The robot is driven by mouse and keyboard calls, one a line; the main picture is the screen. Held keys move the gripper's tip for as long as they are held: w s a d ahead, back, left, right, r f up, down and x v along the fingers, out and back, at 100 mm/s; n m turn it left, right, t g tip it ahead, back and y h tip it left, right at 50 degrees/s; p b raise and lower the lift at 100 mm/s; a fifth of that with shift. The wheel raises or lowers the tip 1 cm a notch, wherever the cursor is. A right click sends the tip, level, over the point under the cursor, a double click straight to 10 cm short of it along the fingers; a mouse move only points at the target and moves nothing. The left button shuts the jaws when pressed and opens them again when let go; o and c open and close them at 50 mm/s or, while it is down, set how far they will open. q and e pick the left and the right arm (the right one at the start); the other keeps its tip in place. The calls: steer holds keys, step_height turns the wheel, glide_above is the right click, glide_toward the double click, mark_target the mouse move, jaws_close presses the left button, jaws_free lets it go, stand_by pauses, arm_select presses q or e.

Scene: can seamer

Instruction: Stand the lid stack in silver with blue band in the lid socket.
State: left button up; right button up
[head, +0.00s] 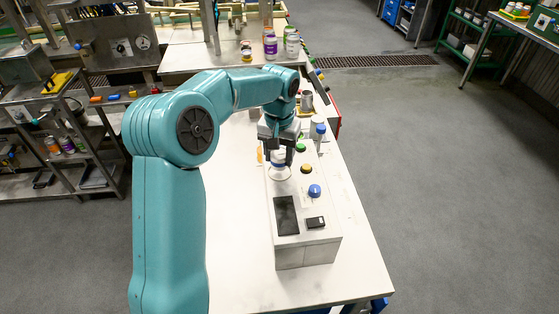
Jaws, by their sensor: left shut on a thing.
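My left gripper (280,152) reaches down from the teal arm over the pale seamer box (305,252) on the white table. It is shut on the lid stack (279,162), a small silver piece with a blue band, held upright between the fingers. The fingers hide part of it. Directly below is a round, pale lid socket (279,175) on the top of the box. The stack's lower end is at or just over the socket; I cannot tell if it touches. My right gripper is not in view.
The box top carries a dark screen (286,215), a blue knob (315,190), an orange button (306,168) and a black switch (316,222). A blue-topped item (320,131) stands behind to the right. Bottles (270,45) stand farther back. The table's front is clear.

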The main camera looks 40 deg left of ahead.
mark_target(280, 162)
arm_select(q)
step_height(280, 162, down, 3)
steer(key=shift+w+r, duration=0.1)
steer(key=shift+f, duration=0.2)
steer(key=o, duration=1)
steer(key=shift+r, duration=0.1)
